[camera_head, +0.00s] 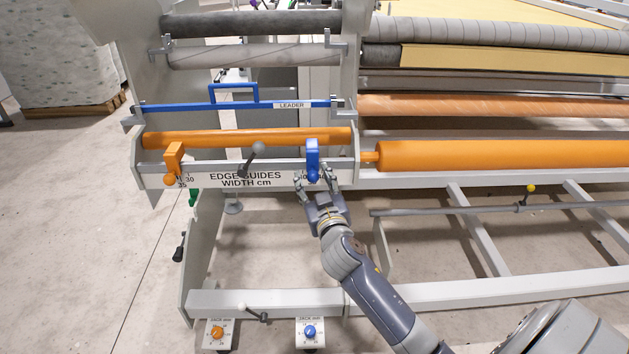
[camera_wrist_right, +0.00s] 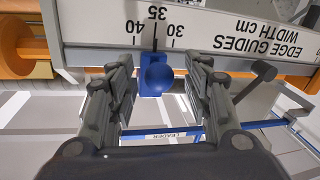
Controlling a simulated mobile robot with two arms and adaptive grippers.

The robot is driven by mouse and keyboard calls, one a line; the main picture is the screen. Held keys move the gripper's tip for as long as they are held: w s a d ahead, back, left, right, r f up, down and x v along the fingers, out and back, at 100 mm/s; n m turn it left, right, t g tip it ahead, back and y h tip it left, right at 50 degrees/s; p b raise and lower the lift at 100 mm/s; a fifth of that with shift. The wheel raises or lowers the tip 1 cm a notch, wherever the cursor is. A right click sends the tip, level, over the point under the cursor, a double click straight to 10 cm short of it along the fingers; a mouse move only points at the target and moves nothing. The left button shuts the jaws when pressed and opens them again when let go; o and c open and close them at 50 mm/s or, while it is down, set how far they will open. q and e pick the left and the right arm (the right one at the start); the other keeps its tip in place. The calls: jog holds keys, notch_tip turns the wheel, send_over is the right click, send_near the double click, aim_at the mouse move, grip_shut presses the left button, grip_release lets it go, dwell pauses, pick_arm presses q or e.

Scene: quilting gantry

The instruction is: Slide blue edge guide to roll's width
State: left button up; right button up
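The blue edge guide (camera_head: 312,160) sits at the right part of the white scale bar (camera_head: 205,178) marked EDGE GUIDES WIDTH cm. The right wrist view shows its blue knob (camera_wrist_right: 155,76), with a dark pointer line at the 35 mark, between 40 and 30. My right gripper (camera_head: 317,180) is just below and in front of the guide. Its fingers are apart on both sides of the knob, with gaps visible in the right wrist view (camera_wrist_right: 160,66). An orange edge guide (camera_head: 173,158) sits at the bar's left end. My left gripper is not in view.
An orange roller (camera_head: 245,138) runs behind the bar, with a blue LEADER bar (camera_head: 290,104) above. A black-knobbed lever (camera_head: 257,150) stands left of the blue guide. Grey rolls (camera_head: 250,55) hang higher up. Orange and blue dials (camera_head: 310,331) are low on the frame.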

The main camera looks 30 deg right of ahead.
jog(key=v, duration=1.2)
dwell(0.5)
